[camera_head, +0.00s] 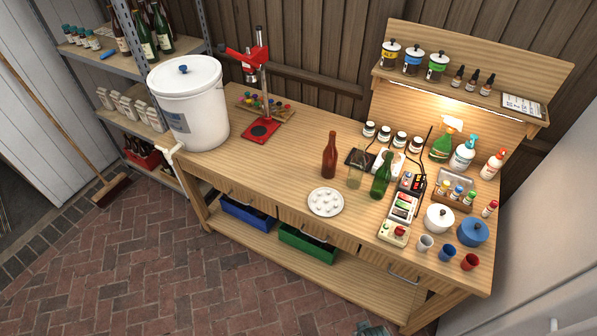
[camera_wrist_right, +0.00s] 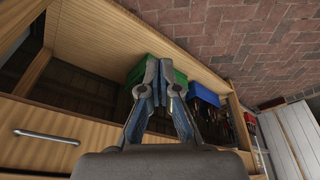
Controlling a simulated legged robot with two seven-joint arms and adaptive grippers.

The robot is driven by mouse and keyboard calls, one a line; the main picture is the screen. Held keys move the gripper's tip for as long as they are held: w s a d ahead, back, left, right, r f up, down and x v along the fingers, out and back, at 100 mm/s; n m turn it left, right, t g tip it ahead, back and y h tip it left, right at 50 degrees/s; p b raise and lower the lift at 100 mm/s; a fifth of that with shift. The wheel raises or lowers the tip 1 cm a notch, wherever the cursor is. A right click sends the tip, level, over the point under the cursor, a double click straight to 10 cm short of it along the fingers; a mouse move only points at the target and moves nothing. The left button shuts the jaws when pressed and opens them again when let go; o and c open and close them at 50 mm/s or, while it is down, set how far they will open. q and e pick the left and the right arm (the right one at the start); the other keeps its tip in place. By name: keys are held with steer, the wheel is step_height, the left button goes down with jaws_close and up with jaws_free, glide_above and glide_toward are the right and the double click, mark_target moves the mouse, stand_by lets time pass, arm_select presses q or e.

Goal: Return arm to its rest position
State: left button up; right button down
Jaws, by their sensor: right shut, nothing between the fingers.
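My right gripper (camera_wrist_right: 158,80) shows in the right wrist view, its blue-padded fingers together and empty. It hangs in front of the wooden workbench, with the green crate (camera_wrist_right: 140,72) on the lower shelf behind its fingertips. A small grey-teal piece, probably of my right arm or gripper, shows at the bottom edge of the head view. The workbench (camera_head: 285,165) carries bottles, pots and cups. My left gripper is out of both views.
A drawer handle (camera_wrist_right: 46,137) is near on the left in the wrist view. The blue crate (camera_wrist_right: 203,95) stands beyond the green one. The brick floor (camera_head: 190,265) in front of the bench is clear. A broom (camera_head: 108,190) leans at the left.

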steer(key=s+f+g, duration=0.1)
steer(key=s+f, duration=0.2)
steer(key=f, duration=0.6)
steer(key=s+f, duration=0.3)
steer(key=f, duration=0.7)
steer(key=s+d+f, duration=0.1)
steer(key=s+f, duration=0.4)
steer(key=s, duration=0.2)
steer(key=s+d+f+g, duration=0.1)
steer(key=s+d+f, duration=0.1)
steer(key=s+f, duration=0.3)
steer(key=s, duration=0.3)
steer(key=shift+d+f, duration=0.15)
steer(key=shift+f, duration=0.2)
